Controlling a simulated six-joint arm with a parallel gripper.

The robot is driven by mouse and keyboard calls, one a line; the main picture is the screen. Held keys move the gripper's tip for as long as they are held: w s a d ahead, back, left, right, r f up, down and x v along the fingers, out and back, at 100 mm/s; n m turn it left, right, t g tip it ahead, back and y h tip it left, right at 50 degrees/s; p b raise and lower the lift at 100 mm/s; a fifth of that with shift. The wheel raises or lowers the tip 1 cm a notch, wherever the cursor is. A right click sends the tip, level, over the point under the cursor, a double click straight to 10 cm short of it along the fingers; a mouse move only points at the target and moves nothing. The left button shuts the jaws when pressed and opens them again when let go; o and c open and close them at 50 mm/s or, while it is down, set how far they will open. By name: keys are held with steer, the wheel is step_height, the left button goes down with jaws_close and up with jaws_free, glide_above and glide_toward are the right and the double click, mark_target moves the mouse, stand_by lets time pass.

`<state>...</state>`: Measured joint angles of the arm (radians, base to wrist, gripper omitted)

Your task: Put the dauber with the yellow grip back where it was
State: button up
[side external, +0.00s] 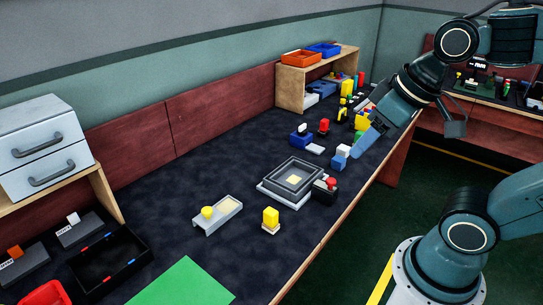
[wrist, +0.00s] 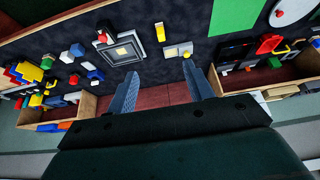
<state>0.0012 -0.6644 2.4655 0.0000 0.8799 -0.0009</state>
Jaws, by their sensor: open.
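A grey square fixture (side external: 268,185) with a cream centre stands behind the yellow block, a red-knobbed black piece (side external: 328,188) beside it. A green sheet (side external: 183,284) lies in front. A black tray (side external: 100,283) is at left. Small coloured blocks crowd the far right; dark tabletop between is clear.

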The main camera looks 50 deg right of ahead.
steer(key=shift+s, duration=0.95)
